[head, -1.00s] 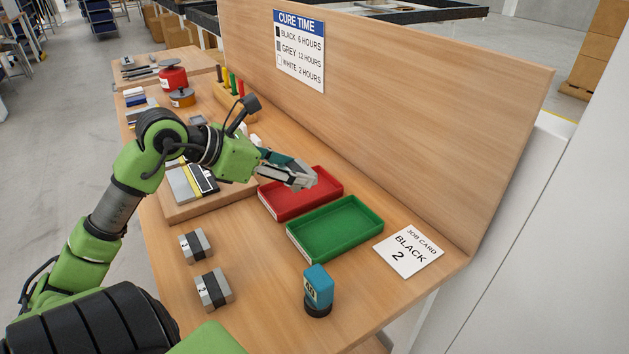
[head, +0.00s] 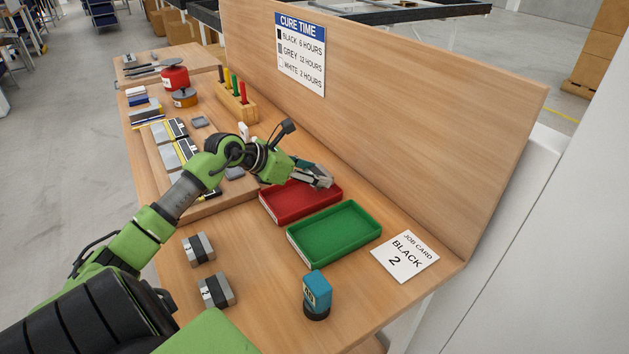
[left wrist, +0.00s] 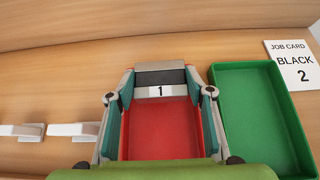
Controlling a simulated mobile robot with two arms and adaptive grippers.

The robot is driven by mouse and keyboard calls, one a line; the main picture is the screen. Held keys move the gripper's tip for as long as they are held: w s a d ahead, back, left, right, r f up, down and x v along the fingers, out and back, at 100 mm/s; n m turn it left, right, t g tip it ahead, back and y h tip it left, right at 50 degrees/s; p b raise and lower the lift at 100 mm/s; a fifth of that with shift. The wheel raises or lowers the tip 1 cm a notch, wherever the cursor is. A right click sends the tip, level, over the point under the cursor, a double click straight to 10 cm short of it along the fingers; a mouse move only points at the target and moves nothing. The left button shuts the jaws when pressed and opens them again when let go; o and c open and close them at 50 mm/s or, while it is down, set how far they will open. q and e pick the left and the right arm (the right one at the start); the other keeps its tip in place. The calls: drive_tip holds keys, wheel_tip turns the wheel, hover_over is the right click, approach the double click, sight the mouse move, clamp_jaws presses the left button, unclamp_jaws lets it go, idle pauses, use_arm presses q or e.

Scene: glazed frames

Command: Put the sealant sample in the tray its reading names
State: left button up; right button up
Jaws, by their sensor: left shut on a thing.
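My left gripper (head: 322,176) is shut on a grey sample block with a black band and a label "1" (left wrist: 160,91), seen between its fingers in the left wrist view. It holds the sample over the far part of the red tray (head: 292,205); the gap below is hard to tell. The green tray (head: 335,234) is empty, beside the red one. Two similar banded samples (head: 198,249) (head: 216,291) lie on the near side of the bench. The teal gauge (head: 317,294) stands upright on a black foot; its display is too small to read. My right gripper is not in view.
The job card (head: 405,256) reads "BLACK 2". The cure time chart (head: 300,54) on the back board (head: 400,120) reads black 6, grey 12, white 2 hours. A wooden rack (head: 237,100) and a board with joined samples (head: 172,140) stand farther left.

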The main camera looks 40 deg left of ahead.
sight(315, 193)
use_arm(q)
drive_tip(key=shift+w+f, duration=0.2)
wheel_tip(315, 193, down, 3)
drive_tip(key=shift+w+p, duration=0.1)
drive_tip(key=shift+p, duration=0.6)
drive_tip(key=shift+a+f, duration=0.1)
drive_tip(key=shift+f, duration=0.05)
drive_tip(key=shift+f, duration=0.1)
drive_tip(key=shift+f+b, duration=0.15)
drive_tip(key=shift+b, duration=0.15)
drive_tip(key=o, duration=1)
drive_tip(key=shift+o, duration=0.2)
